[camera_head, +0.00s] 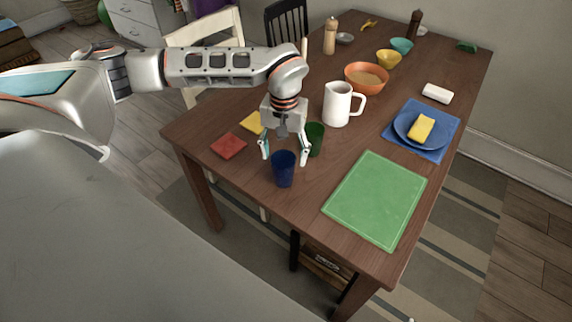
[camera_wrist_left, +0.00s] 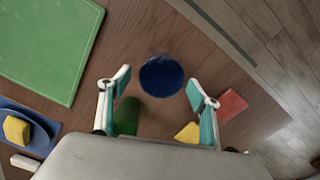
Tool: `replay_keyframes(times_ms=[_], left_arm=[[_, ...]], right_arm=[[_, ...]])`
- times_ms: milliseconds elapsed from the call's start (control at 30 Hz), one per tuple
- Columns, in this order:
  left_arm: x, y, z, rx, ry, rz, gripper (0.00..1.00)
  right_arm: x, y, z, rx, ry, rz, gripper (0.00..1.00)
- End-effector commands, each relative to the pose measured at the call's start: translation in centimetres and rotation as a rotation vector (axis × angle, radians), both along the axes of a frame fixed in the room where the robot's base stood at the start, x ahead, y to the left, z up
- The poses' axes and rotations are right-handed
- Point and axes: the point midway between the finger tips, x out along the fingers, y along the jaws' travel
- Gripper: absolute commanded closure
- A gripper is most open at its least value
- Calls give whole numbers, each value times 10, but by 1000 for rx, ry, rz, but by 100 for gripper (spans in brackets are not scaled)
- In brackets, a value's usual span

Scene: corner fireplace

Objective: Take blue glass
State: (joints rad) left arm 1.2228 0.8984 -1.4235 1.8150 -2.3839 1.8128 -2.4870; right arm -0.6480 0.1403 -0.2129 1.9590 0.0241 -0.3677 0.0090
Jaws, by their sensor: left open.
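The blue glass (camera_head: 283,170) stands upright on the wooden table near its front edge. In the left wrist view the blue glass (camera_wrist_left: 161,76) shows from above, between and a little beyond the open fingertips. My left gripper (camera_head: 284,154) is open, pointing down over the table, with one finger on each side of the glass as the head view sees it. Its fingers also show in the left wrist view (camera_wrist_left: 158,88). I cannot tell whether they touch the glass. My right gripper is not in view.
A green glass (camera_head: 315,138) stands close behind the blue glass, beside my right-hand finger. A white pitcher (camera_head: 337,104) is farther back. A green cutting board (camera_head: 376,198) lies to the right. Red (camera_head: 229,146) and yellow (camera_head: 252,122) squares lie to the left.

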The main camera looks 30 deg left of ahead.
Motion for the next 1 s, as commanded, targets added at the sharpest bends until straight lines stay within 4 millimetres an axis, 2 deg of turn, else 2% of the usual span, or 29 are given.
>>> replay_keyframes(times_ms=[133, 433, 700, 1000], left_arm=[[-1, -1, -7, -2, 3, 1, 37], [-2, 0, -36, -3, 3, 2, 37], [-3, 1, -71, -4, 2, 1, 37], [-3, 2, -78, -3, 0, 1, 37]], right_arm=[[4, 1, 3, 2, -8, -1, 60], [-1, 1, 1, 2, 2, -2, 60], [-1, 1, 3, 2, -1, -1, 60], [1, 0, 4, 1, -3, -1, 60]])
